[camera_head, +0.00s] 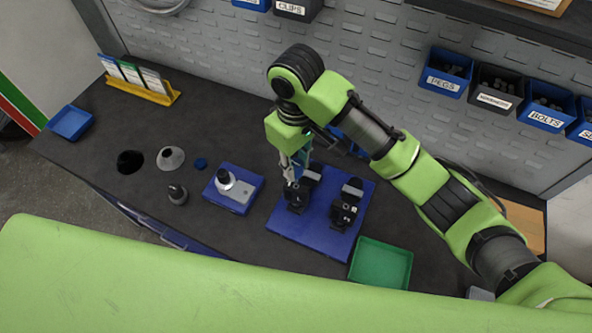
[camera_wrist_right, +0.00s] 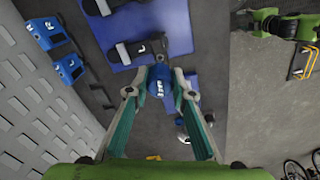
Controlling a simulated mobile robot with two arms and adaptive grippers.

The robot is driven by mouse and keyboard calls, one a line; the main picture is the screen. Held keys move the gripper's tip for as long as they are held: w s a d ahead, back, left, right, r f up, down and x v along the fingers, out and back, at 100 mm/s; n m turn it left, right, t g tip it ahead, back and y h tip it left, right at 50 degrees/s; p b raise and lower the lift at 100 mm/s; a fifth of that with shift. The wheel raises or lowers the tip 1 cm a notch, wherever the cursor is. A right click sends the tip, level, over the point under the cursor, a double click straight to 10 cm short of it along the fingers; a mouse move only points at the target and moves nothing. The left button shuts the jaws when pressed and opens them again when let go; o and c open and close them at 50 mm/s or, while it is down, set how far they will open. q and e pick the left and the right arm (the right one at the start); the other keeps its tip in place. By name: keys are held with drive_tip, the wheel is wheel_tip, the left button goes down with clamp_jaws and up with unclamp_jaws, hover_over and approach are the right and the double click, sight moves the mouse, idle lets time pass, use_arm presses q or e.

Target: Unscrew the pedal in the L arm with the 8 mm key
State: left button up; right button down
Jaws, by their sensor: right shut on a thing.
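My right gripper (camera_head: 292,172) hangs over the left part of the blue plate (camera_head: 285,246). Its teal fingers (camera_wrist_right: 160,95) are shut on the blue-headed key (camera_wrist_right: 160,83), whose white marking is blurred. Below it stands the L arm, a black crank holder (camera_head: 296,203) with a white L in the right wrist view (camera_wrist_right: 138,48). A second black holder (camera_head: 345,212) stands to its right on the plate. I cannot tell whether the key's tip touches the L arm's pedal; the joint is hidden. My left gripper is not seen.
A green tray (camera_head: 381,264) lies right of the plate. A blue block with a grey fitting (camera_head: 233,189) stands left of it. Labelled bins (camera_head: 446,72) hang behind.

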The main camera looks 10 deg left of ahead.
drive_tip(key=shift+r, duration=2.25)
